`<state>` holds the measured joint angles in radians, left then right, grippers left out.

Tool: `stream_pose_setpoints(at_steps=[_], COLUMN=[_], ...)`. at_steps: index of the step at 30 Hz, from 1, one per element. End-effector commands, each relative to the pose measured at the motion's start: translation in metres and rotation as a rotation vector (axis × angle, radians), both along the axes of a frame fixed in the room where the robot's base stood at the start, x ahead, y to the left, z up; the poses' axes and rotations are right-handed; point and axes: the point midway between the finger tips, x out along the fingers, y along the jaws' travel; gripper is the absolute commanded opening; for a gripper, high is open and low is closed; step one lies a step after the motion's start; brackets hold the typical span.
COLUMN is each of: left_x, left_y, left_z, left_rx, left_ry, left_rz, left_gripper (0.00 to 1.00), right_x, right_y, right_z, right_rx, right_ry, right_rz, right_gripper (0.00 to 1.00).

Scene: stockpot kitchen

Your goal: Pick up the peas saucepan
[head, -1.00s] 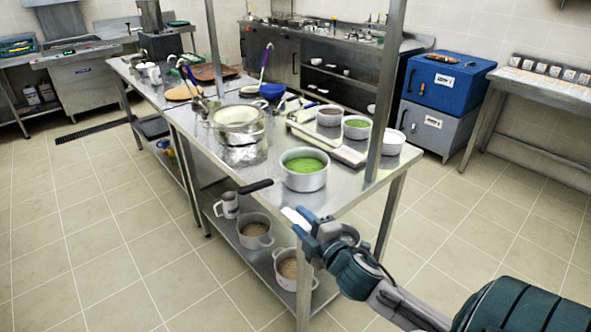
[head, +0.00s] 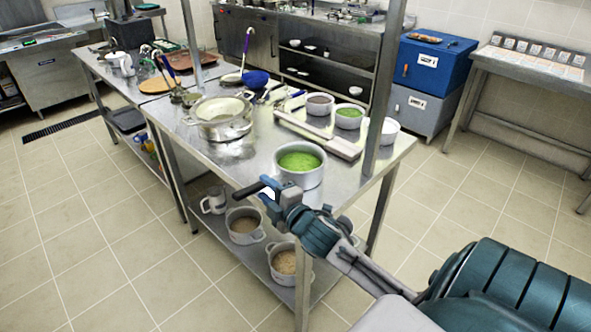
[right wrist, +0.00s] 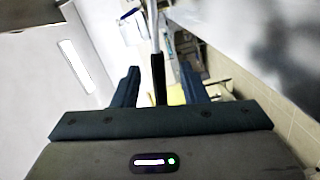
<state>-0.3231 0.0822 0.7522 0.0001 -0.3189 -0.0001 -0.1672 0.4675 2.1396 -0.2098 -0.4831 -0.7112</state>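The peas saucepan (head: 303,178) is a silver pan with bright green contents. It stands upright at the near corner of the steel table, its dark handle (head: 247,190) pointing left past the table edge. My right gripper (head: 268,194) is at this handle and hides part of it. In the right wrist view the black handle (right wrist: 158,78) lies between the two spread fingers (right wrist: 160,88), with a gap on each side. The right gripper is open. My left gripper is not in view.
The steel table (head: 235,172) also holds a large pot (head: 222,130) and smaller pans, one with green contents (head: 349,118). A table post (head: 383,90) rises right of the saucepan. Pots (head: 245,232) stand on the lower shelf.

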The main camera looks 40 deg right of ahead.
Motion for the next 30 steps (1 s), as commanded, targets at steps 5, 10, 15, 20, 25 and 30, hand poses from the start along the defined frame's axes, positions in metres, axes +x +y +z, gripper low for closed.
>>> stream_pose_setpoints(at_steps=[5,10,15,20,25,30], left_x=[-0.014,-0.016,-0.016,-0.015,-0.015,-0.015], left_y=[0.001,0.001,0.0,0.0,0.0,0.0], left_z=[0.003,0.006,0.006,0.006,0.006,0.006], left_rx=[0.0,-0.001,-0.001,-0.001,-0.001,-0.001], left_ry=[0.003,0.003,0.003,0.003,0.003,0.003], left_rz=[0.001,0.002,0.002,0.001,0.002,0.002], left_gripper=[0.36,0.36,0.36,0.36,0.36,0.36], right_x=[0.023,0.044,0.049,0.048,0.048,0.048], right_y=[-0.011,-0.013,-0.013,-0.013,-0.013,-0.013], right_z=[0.001,-0.002,-0.004,-0.004,-0.004,-0.002], right_rx=[0.0,0.002,0.0,0.0,0.0,-0.004], right_ry=[-0.001,-0.001,0.0,0.0,0.0,-0.005], right_rz=[-0.002,-0.001,0.0,0.0,0.0,0.001], right_gripper=[0.39,0.39,0.39,0.33,0.0,0.0])
